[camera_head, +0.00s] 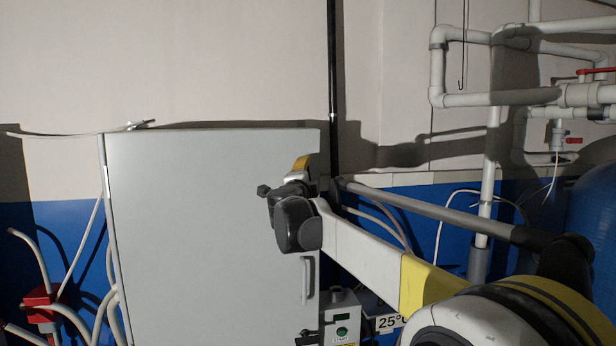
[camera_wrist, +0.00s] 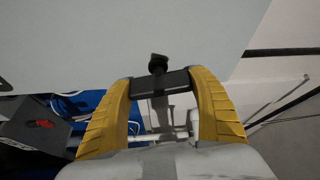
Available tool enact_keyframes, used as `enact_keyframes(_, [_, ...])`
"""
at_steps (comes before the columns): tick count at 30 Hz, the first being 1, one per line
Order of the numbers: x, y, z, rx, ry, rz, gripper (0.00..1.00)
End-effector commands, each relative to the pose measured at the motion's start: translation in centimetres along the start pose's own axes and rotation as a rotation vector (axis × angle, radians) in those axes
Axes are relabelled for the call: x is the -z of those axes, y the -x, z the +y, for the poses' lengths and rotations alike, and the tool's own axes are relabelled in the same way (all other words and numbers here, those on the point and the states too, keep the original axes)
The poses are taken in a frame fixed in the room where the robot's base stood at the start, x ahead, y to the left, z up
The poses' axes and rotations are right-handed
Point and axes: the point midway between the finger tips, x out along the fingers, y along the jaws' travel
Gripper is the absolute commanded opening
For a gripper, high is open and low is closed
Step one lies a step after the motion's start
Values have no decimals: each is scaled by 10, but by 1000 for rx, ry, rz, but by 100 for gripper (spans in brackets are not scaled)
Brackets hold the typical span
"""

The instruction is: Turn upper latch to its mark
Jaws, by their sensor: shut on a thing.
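The upper latch (camera_wrist: 158,65) shows in the wrist view as a dark knob and short dark bar in front of the grey cabinet face. My gripper (camera_wrist: 160,82) has its two yellow fingers on either side of the dark bar, shut on it. In the head view my gripper (camera_head: 301,165) is at the upper right edge of the grey cabinet door (camera_head: 200,230). There the latch is hidden behind my gripper and wrist. I cannot make out the latch's mark in either view.
A vertical handle (camera_head: 307,280) is on the door's lower right. White pipes (camera_head: 490,150) run at the right, and a red fitting with hoses (camera_head: 40,305) is at the left.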

Motion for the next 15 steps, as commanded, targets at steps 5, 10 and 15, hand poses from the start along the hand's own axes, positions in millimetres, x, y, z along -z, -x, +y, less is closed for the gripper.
enact_keyframes(5, [0, 0, -1, -37, -88, 0, 40])
enact_keyframes(10, [0, 0, 0, -58, -140, 0, 40])
enact_keyframes(15, [0, 0, 0, -68, -165, 0, 40])
